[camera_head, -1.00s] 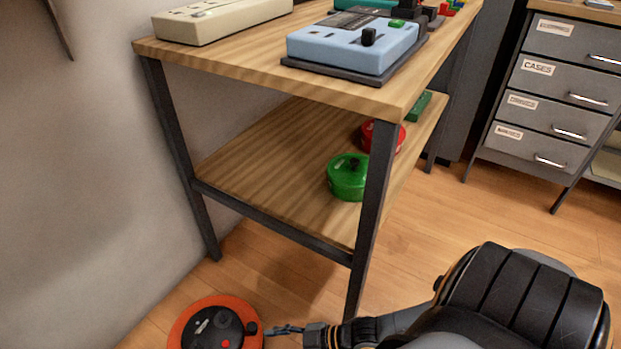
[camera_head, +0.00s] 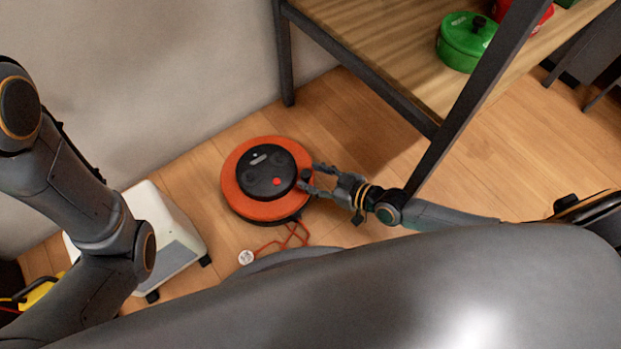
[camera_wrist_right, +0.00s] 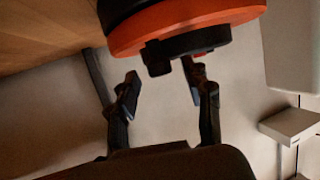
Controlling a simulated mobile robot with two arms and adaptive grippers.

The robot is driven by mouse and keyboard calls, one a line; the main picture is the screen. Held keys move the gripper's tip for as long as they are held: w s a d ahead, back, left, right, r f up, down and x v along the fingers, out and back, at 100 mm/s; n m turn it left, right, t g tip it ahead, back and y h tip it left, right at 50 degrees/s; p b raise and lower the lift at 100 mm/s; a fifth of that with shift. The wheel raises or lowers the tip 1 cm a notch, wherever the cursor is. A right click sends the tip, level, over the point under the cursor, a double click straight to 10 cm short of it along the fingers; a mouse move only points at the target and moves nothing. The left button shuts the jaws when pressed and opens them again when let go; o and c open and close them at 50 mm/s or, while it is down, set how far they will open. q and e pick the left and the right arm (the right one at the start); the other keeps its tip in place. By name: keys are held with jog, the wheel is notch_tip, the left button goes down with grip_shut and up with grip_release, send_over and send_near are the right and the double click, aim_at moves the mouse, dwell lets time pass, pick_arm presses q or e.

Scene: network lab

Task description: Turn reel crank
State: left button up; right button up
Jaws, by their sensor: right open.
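The orange cable reel (camera_head: 232,193) lies on the floor with a black hub (camera_head: 262,168) bearing a red dot. My right gripper (camera_head: 309,181) is at the reel's right edge, its fingers open. In the right wrist view the reel's orange rim (camera_wrist_right: 190,18) fills the top, and a small black crank knob (camera_wrist_right: 157,60) sticks out from the hub toward the gap between the open fingers (camera_wrist_right: 163,92). I cannot tell whether a finger touches the knob. My left arm shows at the left of the head view, but its gripper does not.
An orange cord (camera_head: 285,240) runs from the reel to a small white round end (camera_head: 246,257). A white box (camera_head: 165,235) stands left of the reel. A wooden shelf (camera_head: 390,50) with a green pot (camera_head: 466,44) rises at the upper right, its metal leg (camera_head: 470,105) close to my right arm.

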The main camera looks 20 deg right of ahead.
jog(key=shift+w+a+f, duration=0.25)
jog(key=shift+w+a, duration=0.15)
jog(key=shift+w, duration=0.15)
